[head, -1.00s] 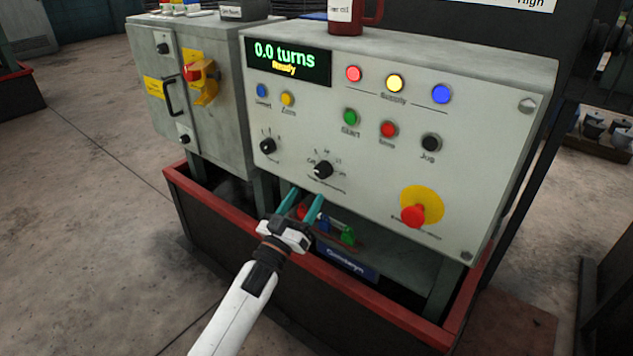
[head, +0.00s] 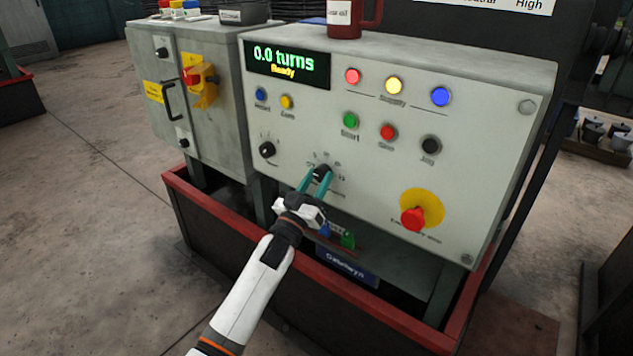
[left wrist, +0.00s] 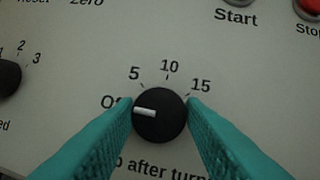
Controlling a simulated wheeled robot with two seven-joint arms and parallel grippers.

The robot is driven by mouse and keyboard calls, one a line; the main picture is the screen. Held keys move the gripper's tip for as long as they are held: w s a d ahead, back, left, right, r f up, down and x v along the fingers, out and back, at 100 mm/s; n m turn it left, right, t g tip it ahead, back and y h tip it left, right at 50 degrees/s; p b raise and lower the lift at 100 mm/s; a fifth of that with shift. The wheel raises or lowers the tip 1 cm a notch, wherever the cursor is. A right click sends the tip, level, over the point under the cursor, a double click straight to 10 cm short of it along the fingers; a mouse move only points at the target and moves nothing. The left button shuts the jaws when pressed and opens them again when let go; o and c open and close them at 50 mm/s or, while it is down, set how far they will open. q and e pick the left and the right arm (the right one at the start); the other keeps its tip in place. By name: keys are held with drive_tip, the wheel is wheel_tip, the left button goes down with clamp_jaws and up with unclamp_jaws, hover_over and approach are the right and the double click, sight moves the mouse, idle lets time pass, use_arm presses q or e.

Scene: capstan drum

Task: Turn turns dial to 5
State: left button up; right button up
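The turns dial (head: 322,174) is a black knob low on the grey control panel. In the left wrist view the dial (left wrist: 160,116) has a white pointer mark aimed left at "Off"; the labels 5, 10 and 15 run clockwise above it. My left gripper (head: 318,178) has its teal fingers on either side of the dial. In the left wrist view the fingers (left wrist: 160,120) appear at its left and right edges; I cannot tell whether they press on it. My right gripper is not in view.
A smaller selector knob (head: 267,149) marked 1, 2, 3 sits left of the dial. The display (head: 287,64) reads "0.0 turns, Ready". Start (head: 350,120) and red stop (head: 388,131) buttons are above right. A red emergency stop (head: 413,218) is at lower right.

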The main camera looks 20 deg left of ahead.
use_arm(q)
drive_tip(key=shift+c, duration=0.8)
drive_tip(key=shift+m, duration=0.3)
drive_tip(key=shift+a+f+m+h, duration=0.1)
drive_tip(key=shift+m+h, duration=0.7)
drive_tip(key=shift+m, duration=0.4)
drive_tip(key=m+h, duration=0.1)
drive_tip(key=m, duration=0.2)
drive_tip(key=m+g+h, duration=0.1)
drive_tip(key=m+h, duration=0.1)
drive_tip(key=m, duration=0.1)
drive_tip(key=shift+w+a+g, duration=0.1)
drive_tip(key=shift+a+g, duration=0.05)
drive_tip(key=shift+g, duration=0.15)
drive_tip(key=m+h, duration=0.1)
drive_tip(key=m, duration=0.1)
drive_tip(key=shift+m+g, duration=0.3)
drive_tip(key=shift+m, duration=0.1)
drive_tip(key=shift+m+g+h, duration=0.3)
drive_tip(key=shift+m+h, duration=0.1)
drive_tip(key=shift+m, duration=0.1)
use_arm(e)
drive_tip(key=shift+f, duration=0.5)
use_arm(q)
drive_tip(key=shift+m, duration=0.3)
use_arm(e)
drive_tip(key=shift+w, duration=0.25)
